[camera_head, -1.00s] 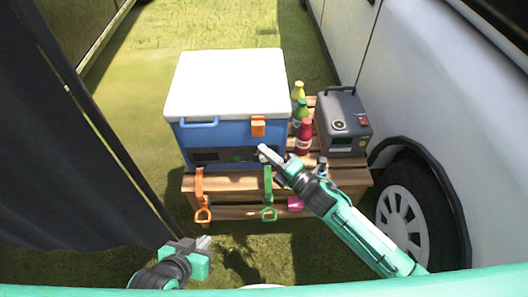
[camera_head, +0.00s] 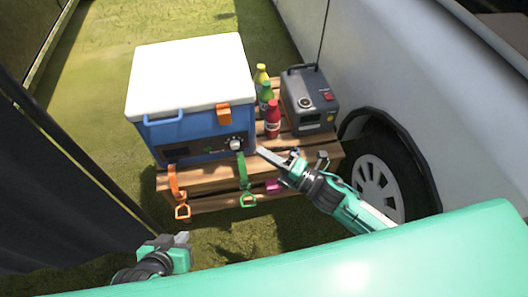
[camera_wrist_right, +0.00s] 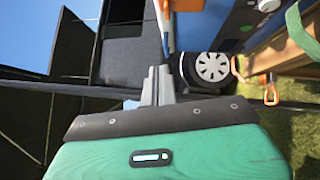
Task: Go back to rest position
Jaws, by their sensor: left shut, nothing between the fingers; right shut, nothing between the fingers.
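My left gripper (camera_head: 182,239) is shut and empty, low at the left in the head view, above the grass and apart from the crate. My right gripper (camera_head: 267,155) is shut and empty in front of the right part of the crate, near the lower right corner of the blue cooler (camera_head: 190,134). In the right wrist view its closed fingers (camera_wrist_right: 158,75) point upward in the picture. I cannot tell from the head view whether the right fingertips touch anything.
The cooler with a white lid (camera_head: 190,75) stands on a wooden crate (camera_head: 220,175). Beside it are red (camera_head: 273,120), green and yellow bottles and a grey power box (camera_head: 312,98). Orange (camera_head: 180,195) and green straps (camera_head: 244,180) hang in front. A white vehicle (camera_head: 390,60) stands right, a dark curtain (camera_head: 60,190) left.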

